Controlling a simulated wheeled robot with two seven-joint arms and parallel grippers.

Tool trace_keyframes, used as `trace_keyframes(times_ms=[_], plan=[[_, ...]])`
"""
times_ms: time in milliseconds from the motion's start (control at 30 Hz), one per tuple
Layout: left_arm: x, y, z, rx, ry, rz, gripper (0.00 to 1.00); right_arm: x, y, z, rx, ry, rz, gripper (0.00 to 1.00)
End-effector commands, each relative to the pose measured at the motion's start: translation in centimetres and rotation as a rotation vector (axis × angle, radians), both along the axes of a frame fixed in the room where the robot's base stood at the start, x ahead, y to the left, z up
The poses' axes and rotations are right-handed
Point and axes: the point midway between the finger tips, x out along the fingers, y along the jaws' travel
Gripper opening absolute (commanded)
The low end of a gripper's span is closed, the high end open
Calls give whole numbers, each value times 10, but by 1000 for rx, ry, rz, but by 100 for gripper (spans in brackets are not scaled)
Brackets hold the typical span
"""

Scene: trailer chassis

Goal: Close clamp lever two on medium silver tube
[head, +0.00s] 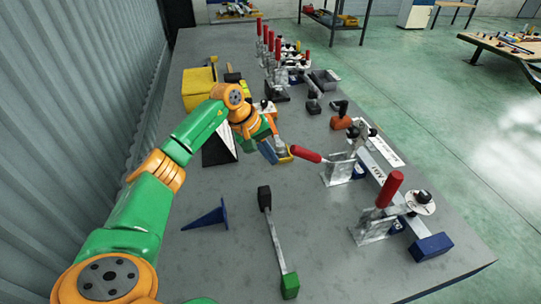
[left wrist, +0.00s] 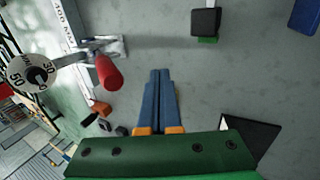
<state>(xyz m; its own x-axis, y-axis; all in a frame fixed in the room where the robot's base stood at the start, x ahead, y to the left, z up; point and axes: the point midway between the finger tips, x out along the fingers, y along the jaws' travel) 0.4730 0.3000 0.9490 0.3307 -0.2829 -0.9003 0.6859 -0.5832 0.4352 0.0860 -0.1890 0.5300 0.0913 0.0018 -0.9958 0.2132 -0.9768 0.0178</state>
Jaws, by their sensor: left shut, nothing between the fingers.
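My left gripper (head: 268,152) is shut and empty above the table, its two blue fingers together; they also show in the left wrist view (left wrist: 160,75). A red clamp lever (head: 305,154) lies tipped over to the left, toward my fingers, on a silver toggle clamp (head: 340,170). In the left wrist view the red handle (left wrist: 110,72) is left of the fingertips, apart from them. A nearer clamp has an upright red lever (head: 390,188). A long silver tube (head: 383,165) runs past both clamps, partly hidden. My right gripper is not in view.
A bar with a black end (head: 264,198) and a green end (head: 289,286) lies in front. A blue wedge (head: 210,217) lies left of it. A blue block (head: 432,247) sits by the right edge. More upright red clamps (head: 270,45) stand at the back.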

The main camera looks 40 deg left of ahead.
Motion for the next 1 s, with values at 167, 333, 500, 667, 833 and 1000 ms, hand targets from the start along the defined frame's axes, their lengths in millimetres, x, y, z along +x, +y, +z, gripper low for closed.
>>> trace_keyframes(times_ms=[167,333,500,667,833,1000], plan=[[6,-5,1,-3,0,0,0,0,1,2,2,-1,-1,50],[11,-9,0,-2,-1,0,0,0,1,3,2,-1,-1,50],[16,-14,1,-2,-1,1,0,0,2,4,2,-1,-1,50],[21,-18,1,0,0,-1,0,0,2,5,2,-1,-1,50],[26,-22,0,-2,-1,0,0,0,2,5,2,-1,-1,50],[32,-27,0,-3,-1,0,0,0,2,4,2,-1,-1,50]])
